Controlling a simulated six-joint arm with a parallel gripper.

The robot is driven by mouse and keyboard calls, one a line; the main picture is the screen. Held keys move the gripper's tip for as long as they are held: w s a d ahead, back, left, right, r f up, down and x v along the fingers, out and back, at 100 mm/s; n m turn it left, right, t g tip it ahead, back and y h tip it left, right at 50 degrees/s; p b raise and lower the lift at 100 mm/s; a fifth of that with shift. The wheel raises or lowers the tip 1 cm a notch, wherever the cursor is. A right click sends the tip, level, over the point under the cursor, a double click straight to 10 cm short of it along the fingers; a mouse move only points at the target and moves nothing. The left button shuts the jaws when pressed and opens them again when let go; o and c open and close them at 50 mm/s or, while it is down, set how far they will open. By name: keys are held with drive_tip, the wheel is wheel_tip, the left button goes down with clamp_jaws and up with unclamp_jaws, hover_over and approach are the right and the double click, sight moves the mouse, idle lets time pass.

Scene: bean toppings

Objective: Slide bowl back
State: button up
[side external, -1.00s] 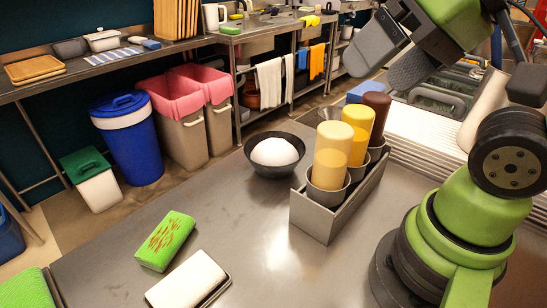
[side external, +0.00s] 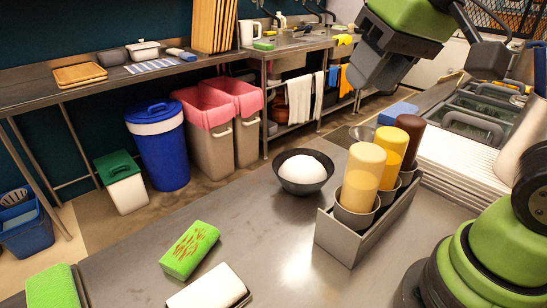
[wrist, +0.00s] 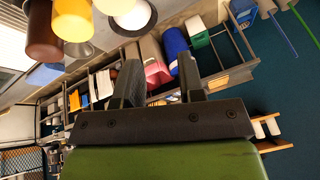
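The dark bowl (side external: 305,187) holds a white mound and stands upright on the metal counter, left of the bottle holder. It also shows at the top of the wrist view (wrist: 151,22). My gripper (side external: 368,78) is raised at the upper right in the side external view, apart from the bowl. In the wrist view my gripper (wrist: 160,78) has its two fingers spread, with nothing held between them. The bowl's underside on the counter is partly hidden.
A metal holder (side external: 336,240) with yellow and brown bottles (side external: 365,176) stands right of the bowl. A green sponge (side external: 189,250) and a white block (side external: 208,290) lie at the front. Bins (side external: 160,150) stand beyond the counter. The counter left of the bowl is clear.

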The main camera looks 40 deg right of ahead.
drive_tip(key=w+f+g+h, duration=0.1)
drive_tip(key=w+f+g, duration=0.15)
drive_tip(key=w, duration=0.45)
drive_tip(key=n+g+h, duration=0.3)
drive_tip(key=h, duration=0.2)
hover_over(288, 190)
drive_tip(key=a, duration=0.5)
wheel_tip(288, 190, down, 19)
drive_tip(key=shift+w+d+r, duration=0.1)
drive_tip(key=shift+w+r, duration=0.1)
drive_tip(key=shift+w, duration=0.1)
drive_tip(key=x, duration=1)
drive_tip(key=shift+w, duration=0.1)
drive_tip(key=shift+c, duration=0.5)
clamp_jaws()
